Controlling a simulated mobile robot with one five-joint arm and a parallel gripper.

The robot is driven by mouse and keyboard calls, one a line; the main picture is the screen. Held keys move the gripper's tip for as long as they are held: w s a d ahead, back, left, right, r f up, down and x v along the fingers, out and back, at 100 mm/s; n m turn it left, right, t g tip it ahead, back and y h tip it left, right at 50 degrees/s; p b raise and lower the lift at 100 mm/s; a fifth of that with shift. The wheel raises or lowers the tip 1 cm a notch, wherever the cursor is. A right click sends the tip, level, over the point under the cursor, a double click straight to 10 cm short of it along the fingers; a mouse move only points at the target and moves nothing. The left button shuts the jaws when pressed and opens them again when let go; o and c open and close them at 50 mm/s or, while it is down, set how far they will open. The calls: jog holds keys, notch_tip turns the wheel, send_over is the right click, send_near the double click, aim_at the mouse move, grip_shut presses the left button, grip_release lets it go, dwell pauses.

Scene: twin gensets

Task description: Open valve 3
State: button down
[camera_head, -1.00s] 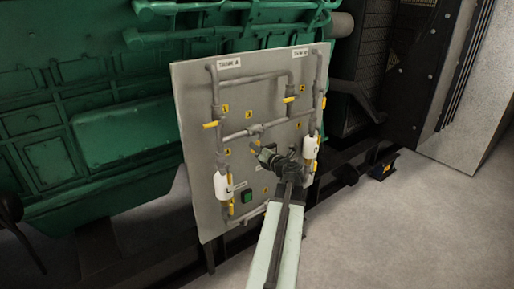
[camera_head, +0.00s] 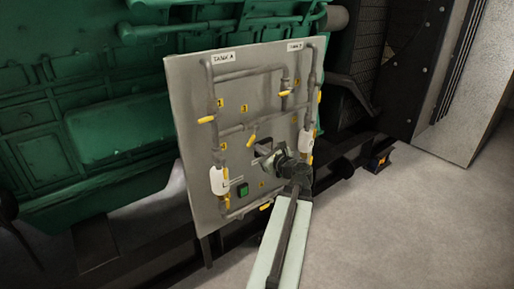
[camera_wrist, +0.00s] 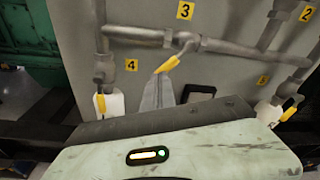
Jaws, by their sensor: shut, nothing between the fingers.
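Valve 3 (camera_head: 252,128) sits on the middle horizontal pipe of the grey panel, just below the yellow tag 3 (camera_head: 243,108). Its yellow handle (camera_head: 251,140) slants down and to the left, across the pipe; the handle also shows in the wrist view (camera_wrist: 168,64), below tag 3 (camera_wrist: 185,11). My gripper (camera_head: 261,159) is in front of the panel, just below the handle. In the wrist view its grey fingers (camera_wrist: 158,82) are together and empty, with the tips at the lower end of the handle. I cannot tell whether they touch it.
Other yellow-handled valves surround it: valve 1 (camera_head: 207,119) at left and valve 2 (camera_head: 286,93) at upper right. Pipes and white cylinders (camera_head: 219,181) stick out from the panel (camera_head: 190,80). A green button (camera_head: 242,190) is below. Open floor (camera_head: 400,230) lies at right.

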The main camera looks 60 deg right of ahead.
aim_at(253, 137)
jog(key=s+d+f+n+b, duration=0.3)
jog(key=s+f+n+b, duration=0.1)
jog(key=s+n, duration=0.15)
jog(key=w+d+r+p, duration=0.1)
jog(key=w+d+p, duration=0.1)
jog(key=w, duration=0.7)
jog(key=shift+r+h, duration=0.3)
jog(key=shift+r, duration=0.1)
jog(key=shift+d, duration=0.1)
